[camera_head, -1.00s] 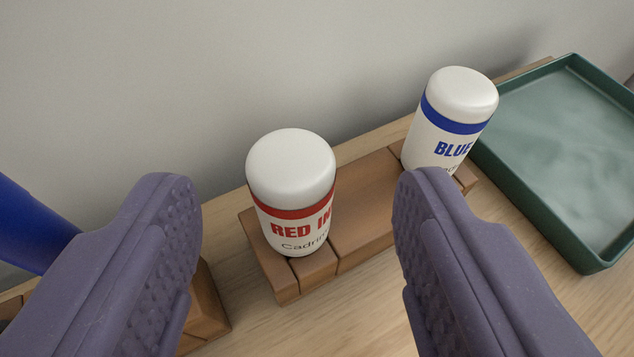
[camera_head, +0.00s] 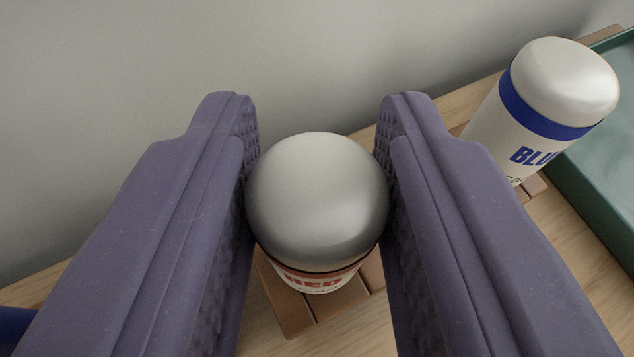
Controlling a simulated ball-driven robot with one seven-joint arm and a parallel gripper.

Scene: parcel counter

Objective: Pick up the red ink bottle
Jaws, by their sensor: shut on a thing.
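The blue ink bottle (camera_head: 548,108), white with a blue band, stands to the right, close to my right finger. A green tray (camera_head: 600,215) lies at the far right. A grey wall (camera_head: 310,50) runs behind the wooden counter. A blue thing shows at the lower left edge.

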